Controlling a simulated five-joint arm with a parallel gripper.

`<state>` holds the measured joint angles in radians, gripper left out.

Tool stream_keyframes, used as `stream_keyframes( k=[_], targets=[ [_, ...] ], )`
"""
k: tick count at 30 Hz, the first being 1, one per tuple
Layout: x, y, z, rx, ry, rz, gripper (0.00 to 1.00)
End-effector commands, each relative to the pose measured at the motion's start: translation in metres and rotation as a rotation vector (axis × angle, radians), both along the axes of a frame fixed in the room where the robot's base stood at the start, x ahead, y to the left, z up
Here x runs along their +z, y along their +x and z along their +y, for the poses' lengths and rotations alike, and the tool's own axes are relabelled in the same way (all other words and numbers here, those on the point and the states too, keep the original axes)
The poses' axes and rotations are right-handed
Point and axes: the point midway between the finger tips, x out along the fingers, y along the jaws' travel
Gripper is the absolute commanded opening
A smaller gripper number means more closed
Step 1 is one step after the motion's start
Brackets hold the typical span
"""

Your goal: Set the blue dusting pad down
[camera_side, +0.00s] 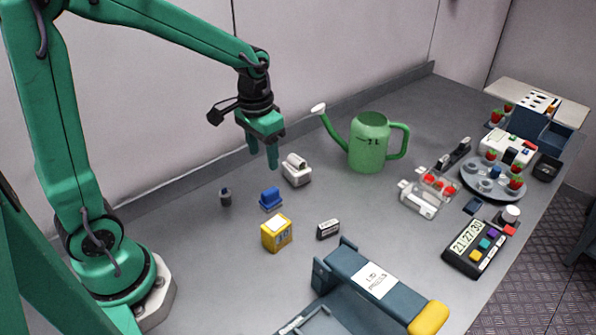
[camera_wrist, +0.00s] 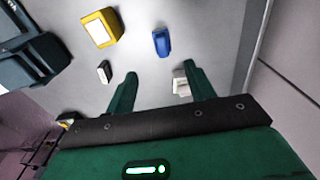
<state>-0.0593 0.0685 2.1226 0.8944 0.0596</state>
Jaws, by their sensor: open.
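The blue dusting pad (camera_side: 270,197) rests on the grey table, between the yellow box and the white device. In the wrist view the pad (camera_wrist: 162,41) lies beyond the fingertips, apart from them. My gripper (camera_side: 261,160) hangs above the table, a little above and behind the pad, with its green fingers pointing down. It is open, and nothing shows between its fingers. The fingers (camera_wrist: 158,80) stand apart in the wrist view too.
A yellow box (camera_side: 276,233), a small dark-and-white block (camera_side: 328,229), a small dark cylinder (camera_side: 225,196) and a white device (camera_side: 296,170) stand nearby. A green watering can (camera_side: 369,146) is to the right. A blue-grey press (camera_side: 375,285) is in front.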

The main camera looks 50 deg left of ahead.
Motion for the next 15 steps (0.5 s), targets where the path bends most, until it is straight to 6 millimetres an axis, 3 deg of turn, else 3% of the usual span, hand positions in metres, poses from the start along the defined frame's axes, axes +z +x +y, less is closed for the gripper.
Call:
stream_keyframes(
  k=[6, 15],
  targets=[
    [0.034, -0.025, -0.006, 0.000, 0.004, -0.094, 0.54],
    [0.070, -0.065, -0.013, -0.001, 0.005, -0.224, 0.54]
  ],
)
